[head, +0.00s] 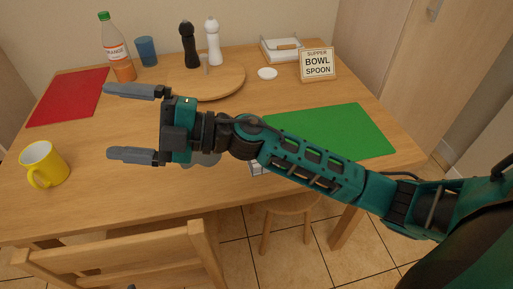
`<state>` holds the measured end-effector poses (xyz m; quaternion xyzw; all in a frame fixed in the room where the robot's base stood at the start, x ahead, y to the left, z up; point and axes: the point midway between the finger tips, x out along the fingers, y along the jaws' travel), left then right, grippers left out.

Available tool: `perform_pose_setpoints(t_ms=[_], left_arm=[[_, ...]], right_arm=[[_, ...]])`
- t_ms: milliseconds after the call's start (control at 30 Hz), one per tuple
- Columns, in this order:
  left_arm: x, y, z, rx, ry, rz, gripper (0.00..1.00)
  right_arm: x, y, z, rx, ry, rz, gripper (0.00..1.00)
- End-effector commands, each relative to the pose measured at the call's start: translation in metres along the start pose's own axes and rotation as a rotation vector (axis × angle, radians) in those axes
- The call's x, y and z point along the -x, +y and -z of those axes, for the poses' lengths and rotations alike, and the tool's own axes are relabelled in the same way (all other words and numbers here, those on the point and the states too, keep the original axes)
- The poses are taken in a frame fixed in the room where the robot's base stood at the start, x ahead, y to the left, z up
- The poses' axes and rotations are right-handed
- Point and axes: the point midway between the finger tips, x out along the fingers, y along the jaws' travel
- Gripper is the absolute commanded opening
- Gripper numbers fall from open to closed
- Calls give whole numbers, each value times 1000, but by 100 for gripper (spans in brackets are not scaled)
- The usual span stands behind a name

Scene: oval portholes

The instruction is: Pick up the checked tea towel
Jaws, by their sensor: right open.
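My right gripper (110,121) reaches in from the right over the table. Its two grey fingers are spread wide, point left, and have nothing between them. A small pale piece with dark lines (257,169) shows below my right forearm, near the table's front edge. It may be part of the checked tea towel, but the arm hides most of it, so I cannot tell for sure. It lies to the right of the gripper, well behind the fingertips.
A yellow mug (45,164) stands at left, near a red mat (68,97). A bottle (117,50), blue cup (146,51), round board (228,82) with two mills, white dish (267,73), sign (318,64) and green mat (340,130) surround the arm. A chair (120,258) stands in front.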

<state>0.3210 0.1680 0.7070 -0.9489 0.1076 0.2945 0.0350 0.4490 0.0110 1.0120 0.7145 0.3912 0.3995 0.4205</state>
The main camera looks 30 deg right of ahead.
Motion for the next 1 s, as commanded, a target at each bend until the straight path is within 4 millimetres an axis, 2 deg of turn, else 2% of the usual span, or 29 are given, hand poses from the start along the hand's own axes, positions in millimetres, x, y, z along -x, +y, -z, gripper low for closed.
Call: perform_pose_setpoints(t_ms=[67, 167, 267, 300, 367, 500, 600, 700, 767, 867, 1000], left_arm=[[-1, 0, -1, 0, 1, -1, 43], [-1, 1, -1, 1, 2, -2, 43], [-2, 1, -1, 1, 2, -3, 43], [-2, 1, -1, 1, 3, -4, 43], [-2, 2, -1, 1, 3, -4, 43], [-3, 2, 0, 2, 6, -5, 43], [-3, 2, 0, 2, 7, -6, 43], [-3, 3, 1, 2, 8, -7, 43], [-3, 3, 0, 2, 8, -7, 43], [-4, 3, -1, 2, 7, -7, 43], [-6, 4, -3, 3, 2, -9, 43]], right_arm=[[-2, -19, 4, 127, 126, 196, 100], [13, -47, -5, 255, 236, 483, 100], [47, -66, -34, 354, 273, 803, 100], [65, -69, -49, 384, 267, 933, 100], [94, -67, -74, 416, 234, 1124, 100], [162, -38, -123, 435, 95, 1497, 100], [199, -13, -143, 420, -14, 1675, 100], [222, 6, -153, 401, -91, 1780, 100], [230, 10, -156, 391, -116, 1813, 100], [237, 3, -160, 383, -130, 1835, 100], [244, -22, -169, 383, -129, 1834, 100]])
